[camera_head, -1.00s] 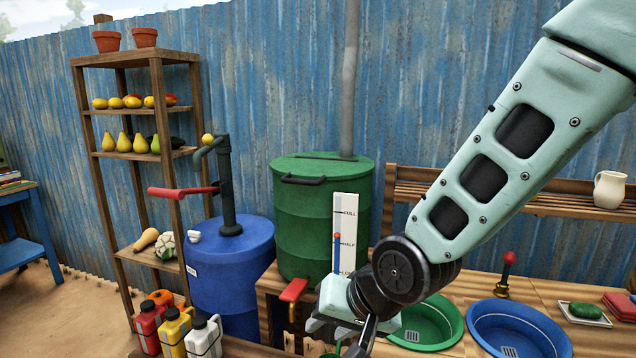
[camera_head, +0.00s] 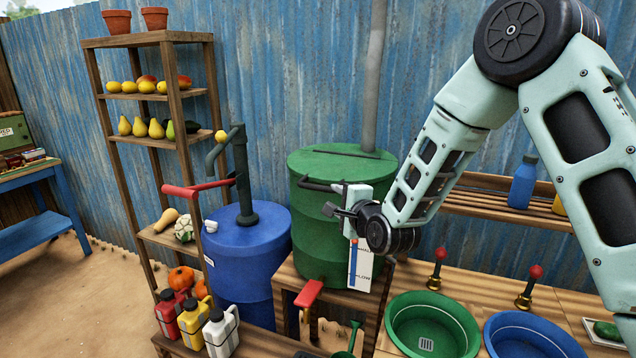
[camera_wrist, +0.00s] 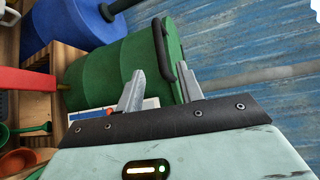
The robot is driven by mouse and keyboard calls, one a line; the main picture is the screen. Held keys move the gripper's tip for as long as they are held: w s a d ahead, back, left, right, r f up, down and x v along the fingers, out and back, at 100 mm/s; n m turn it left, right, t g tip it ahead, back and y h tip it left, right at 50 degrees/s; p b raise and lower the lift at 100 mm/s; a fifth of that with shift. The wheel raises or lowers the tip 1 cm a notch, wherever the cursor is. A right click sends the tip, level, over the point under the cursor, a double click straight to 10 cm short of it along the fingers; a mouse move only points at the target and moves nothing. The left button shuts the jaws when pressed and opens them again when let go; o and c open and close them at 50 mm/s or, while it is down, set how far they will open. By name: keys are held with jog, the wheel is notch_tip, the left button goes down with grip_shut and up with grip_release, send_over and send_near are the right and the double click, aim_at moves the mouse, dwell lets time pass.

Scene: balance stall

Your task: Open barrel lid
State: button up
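The green barrel (camera_head: 312,235) stands on a wooden bench, its flat green lid (camera_head: 335,160) down on top. A dark bar handle (camera_head: 316,186) runs along the lid's front edge. In the wrist view the handle (camera_wrist: 162,48) lies beyond and between the lines of my fingertips. My gripper (camera_head: 343,212) is in front of the barrel's upper right side, close below the handle. In the wrist view its two fingers (camera_wrist: 160,88) are apart with nothing held between them. Whether a finger touches the barrel I cannot tell.
A blue barrel (camera_head: 240,262) with a red-handled pump stands left of the green one. A white level gauge (camera_head: 361,268) is on the green barrel's front, partly behind my wrist. A red tap lever (camera_head: 308,292) juts out below. Green (camera_head: 398,335) and blue basins stand at right.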

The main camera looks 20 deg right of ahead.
aim_at(320, 189)
jog(key=p+x, duration=0.4)
jog(key=x, duration=0.7)
jog(key=shift+w+f, duration=0.15)
jog(key=shift+w, duration=0.15)
grip_shut()
